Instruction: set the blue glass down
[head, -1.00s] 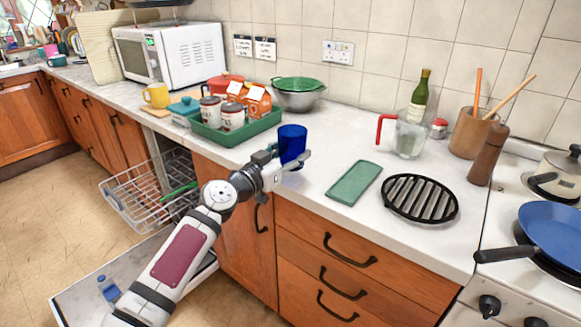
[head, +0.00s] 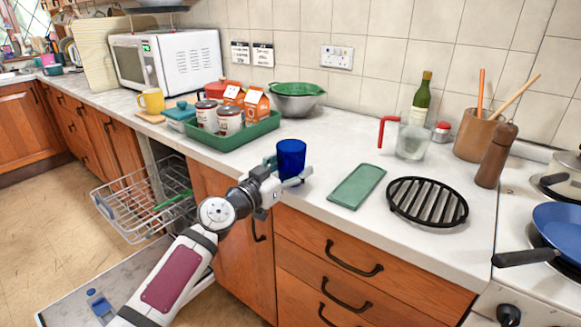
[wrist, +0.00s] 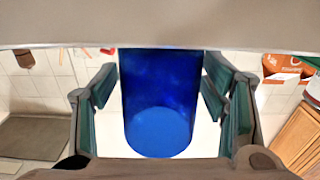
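The blue glass (head: 291,158) stands upright on the white countertop (head: 318,215), near its front edge. My gripper (head: 296,174) is at the glass, low on its side, with a finger to either side. In the wrist view the glass (wrist: 160,95) fills the middle between the green-padded fingers (wrist: 160,100). Strips of pale counter show between the lower parts of the pads and the glass, so the gripper looks open around it. The far ends of the pads come very close to the glass, and any light touch there is hard to tell.
A green tray (head: 262,130) with jars and cartons stands behind left. A green mat (head: 357,185) and a black round grate (head: 428,201) lie to the right. A glass jug (head: 411,143) stands farther back. The dishwasher rack (head: 140,205) is pulled out below left.

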